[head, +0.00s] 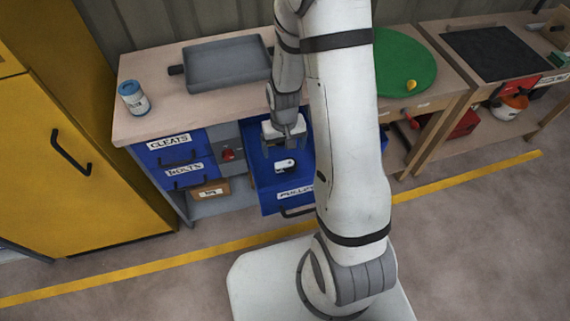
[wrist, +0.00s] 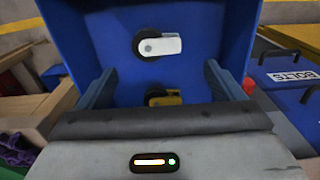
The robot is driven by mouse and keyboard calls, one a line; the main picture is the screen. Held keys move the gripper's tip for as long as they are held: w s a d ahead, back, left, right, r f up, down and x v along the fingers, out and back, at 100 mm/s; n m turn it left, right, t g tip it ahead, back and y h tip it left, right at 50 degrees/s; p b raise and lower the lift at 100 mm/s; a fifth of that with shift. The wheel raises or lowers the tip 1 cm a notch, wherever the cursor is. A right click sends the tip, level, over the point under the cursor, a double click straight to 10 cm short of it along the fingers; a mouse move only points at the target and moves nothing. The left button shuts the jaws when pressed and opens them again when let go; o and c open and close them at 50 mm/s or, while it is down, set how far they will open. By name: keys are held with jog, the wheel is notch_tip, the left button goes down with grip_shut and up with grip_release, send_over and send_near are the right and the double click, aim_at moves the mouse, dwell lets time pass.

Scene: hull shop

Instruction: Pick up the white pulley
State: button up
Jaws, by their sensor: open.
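The white pulley (wrist: 162,46) lies on the floor of an open blue drawer (head: 267,193), with a dark round part at its left end. It also shows in the head view (head: 284,166), below my gripper. The drawer front carries a label that reads as pulleys, partly hidden by my arm. My gripper (head: 285,150) points down over the drawer. In the wrist view its two fingers (wrist: 158,88) are apart with nothing held between them. A yellow pulley-like piece (wrist: 164,98) lies nearer the gripper body, partly hidden by it.
The drawer walls stand close on both sides of my gripper. Closed drawers labelled CLEATS (head: 170,152) and BOLTS (head: 186,174) are to the left. A grey tray (head: 228,66), a blue-and-white can (head: 134,99) and a green disc (head: 405,65) are on the bench.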

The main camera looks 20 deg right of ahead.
aim_at(285, 163)
jog(key=f, duration=0.7)
jog(key=shift+s+d+f, duration=0.15)
jog(key=shift+s+f, duration=0.1)
jog(key=shift+c, duration=0.3)
jog(key=c, duration=1)
